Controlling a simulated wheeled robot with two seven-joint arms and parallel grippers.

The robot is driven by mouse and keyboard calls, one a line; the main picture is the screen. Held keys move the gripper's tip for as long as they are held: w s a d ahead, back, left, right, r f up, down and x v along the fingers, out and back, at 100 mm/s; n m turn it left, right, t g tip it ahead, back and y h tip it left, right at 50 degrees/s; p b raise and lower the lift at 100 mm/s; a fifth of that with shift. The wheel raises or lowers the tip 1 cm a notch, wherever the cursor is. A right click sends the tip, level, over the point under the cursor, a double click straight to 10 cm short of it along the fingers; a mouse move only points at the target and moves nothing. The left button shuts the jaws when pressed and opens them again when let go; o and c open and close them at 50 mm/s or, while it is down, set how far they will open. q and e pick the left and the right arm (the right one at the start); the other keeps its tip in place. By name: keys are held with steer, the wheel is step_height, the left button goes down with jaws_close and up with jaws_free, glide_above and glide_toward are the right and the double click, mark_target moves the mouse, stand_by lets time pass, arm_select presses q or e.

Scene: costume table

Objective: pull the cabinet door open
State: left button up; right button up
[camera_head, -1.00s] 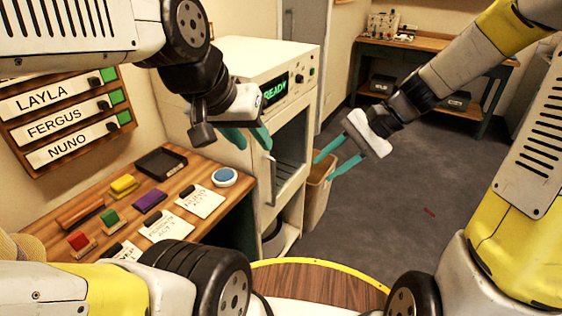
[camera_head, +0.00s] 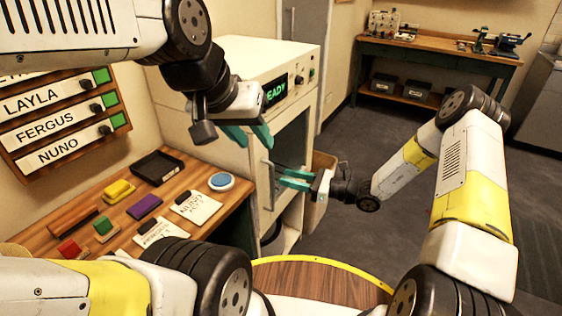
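The white cabinet (camera_head: 247,62) stands at the centre with a lit green display. Its front door (camera_head: 290,127) has a dark window and a vertical metal handle (camera_head: 269,187) near its left edge; the door looks closed, though its edges are partly hidden. My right gripper (camera_head: 280,178) is in front of the door, its teal fingers pointing left with the tips close to the handle. The fingers look apart, with nothing visibly held; I cannot tell whether they touch the handle. My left gripper (camera_head: 251,136) is open and empty, higher up beside the cabinet's upper front.
A bin (camera_head: 318,198) stands right of the cabinet, behind my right gripper. A workbench (camera_head: 433,52) is at the back; grey floor lies open between.

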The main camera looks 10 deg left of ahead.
steer(key=a, duration=0.6)
steer(key=shift+w, duration=0.45)
steer(key=shift+a, duration=0.1)
steer(key=shift+c, duration=0.2)
jaws_close()
stand_by(0.7)
